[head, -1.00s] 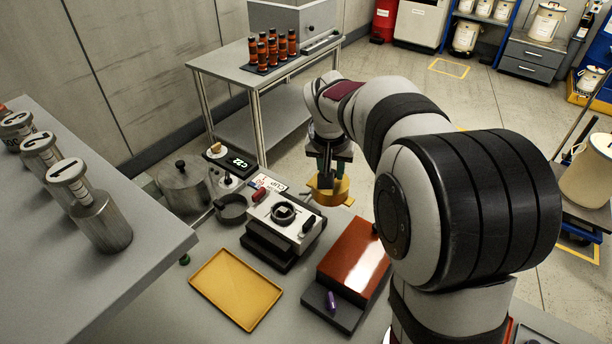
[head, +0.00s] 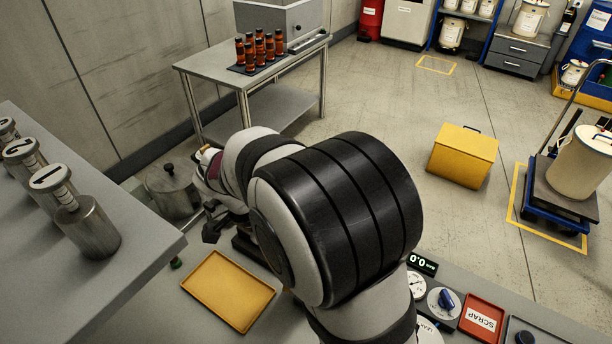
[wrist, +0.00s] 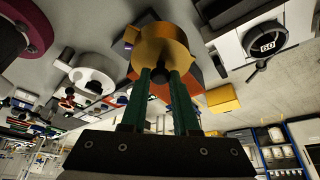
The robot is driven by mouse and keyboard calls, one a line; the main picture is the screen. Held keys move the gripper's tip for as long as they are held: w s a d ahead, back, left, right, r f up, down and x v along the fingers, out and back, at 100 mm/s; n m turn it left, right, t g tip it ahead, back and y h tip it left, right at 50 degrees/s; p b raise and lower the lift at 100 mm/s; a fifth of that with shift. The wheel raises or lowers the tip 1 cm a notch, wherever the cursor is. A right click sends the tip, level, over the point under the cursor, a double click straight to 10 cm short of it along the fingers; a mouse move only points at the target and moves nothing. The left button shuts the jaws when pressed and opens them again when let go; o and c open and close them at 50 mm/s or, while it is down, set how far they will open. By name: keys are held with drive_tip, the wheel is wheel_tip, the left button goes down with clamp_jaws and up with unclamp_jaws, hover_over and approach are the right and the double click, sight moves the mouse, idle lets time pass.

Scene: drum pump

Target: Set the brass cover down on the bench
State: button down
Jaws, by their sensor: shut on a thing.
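The brass cover (wrist: 160,45) shows in the wrist view as a round, gold-coloured piece with a small tab at its left. My gripper (wrist: 160,80) has its two green fingers shut on the cover's dark knob, and the cover is beyond the fingertips. In the head view my own arm hides the cover and nearly all of the gripper, and also most of the middle of the bench. I cannot tell how high the cover is above the bench (head: 300,297).
A yellow tray (head: 228,290) lies on the bench left of my arm. A metal pot (head: 173,190) with a lidded top stands behind it. A red scrap tray (head: 482,318) and dials are at the right. A raised grey shelf (head: 125,235) with steel cylinders stands at the left.

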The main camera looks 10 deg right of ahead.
drive_tip(key=s+a+f+m+g+y, duration=0.1)
drive_tip(key=s+f+m, duration=0.2)
drive_tip(key=s+m, duration=0.2)
drive_tip(key=s+a+f+m+g, duration=0.1)
drive_tip(key=s+f+m+g, duration=0.1)
drive_tip(key=s+f+m, duration=0.2)
drive_tip(key=shift+s+a+f+m+g+y, duration=0.35)
drive_tip(key=shift+s+m, duration=0.55)
drive_tip(key=shift+s, duration=0.45)
drive_tip(key=shift+d, duration=0.1)
drive_tip(key=shift+f, duration=0.55)
drive_tip(key=shift+f, duration=0.1)
drive_tip(key=shift+f, duration=0.7)
drive_tip(key=shift+f, duration=0.5)
